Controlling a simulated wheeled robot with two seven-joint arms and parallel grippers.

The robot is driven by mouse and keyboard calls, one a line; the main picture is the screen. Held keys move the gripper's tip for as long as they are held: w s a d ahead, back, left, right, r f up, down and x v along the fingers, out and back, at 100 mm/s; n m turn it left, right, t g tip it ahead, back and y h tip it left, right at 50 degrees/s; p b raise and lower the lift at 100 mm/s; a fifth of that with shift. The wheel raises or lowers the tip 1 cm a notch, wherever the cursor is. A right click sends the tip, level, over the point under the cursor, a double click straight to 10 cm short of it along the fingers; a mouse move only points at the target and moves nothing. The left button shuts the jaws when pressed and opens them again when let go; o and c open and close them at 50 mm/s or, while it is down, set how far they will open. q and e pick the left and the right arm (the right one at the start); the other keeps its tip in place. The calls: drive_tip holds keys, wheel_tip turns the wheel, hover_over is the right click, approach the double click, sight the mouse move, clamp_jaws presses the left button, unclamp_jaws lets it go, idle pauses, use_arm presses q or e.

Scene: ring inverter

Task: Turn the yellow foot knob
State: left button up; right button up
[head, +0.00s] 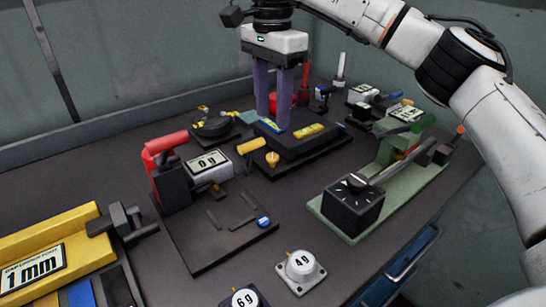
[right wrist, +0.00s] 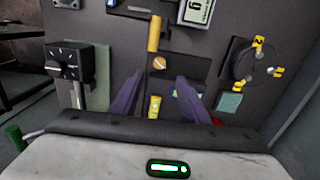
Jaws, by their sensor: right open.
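My right gripper (head: 273,122) hangs down with two purple fingers apart, over a dark block (head: 285,150). In the right wrist view my gripper (right wrist: 159,82) is open and empty. A round orange-yellow knob (head: 272,158) sits on the block's near end; it also shows just beyond the fingertips in the right wrist view (right wrist: 159,63). A yellow cylinder (head: 251,145) lies beside it, also in the right wrist view (right wrist: 154,33). A dark disc (head: 208,129) with several yellow feet stands to the left. I cannot tell which yellow part is the foot knob. My left gripper is not in view.
A red-handled clamp device (head: 170,180) stands at left on a dark plate. A black dial box (head: 352,205) on a green base is at right. A white knob (head: 300,268) is in front. The bench between the plate and dial box is clear.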

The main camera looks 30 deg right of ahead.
sight(273, 155)
drive_tip(key=shift+n, duration=0.6)
wheel_tip(273, 155, down, 10)
drive_tip(key=shift+b, duration=0.85)
drive_tip(key=shift+c, duration=0.3)
clamp_jaws()
drive_tip(key=shift+s+r, duration=0.1)
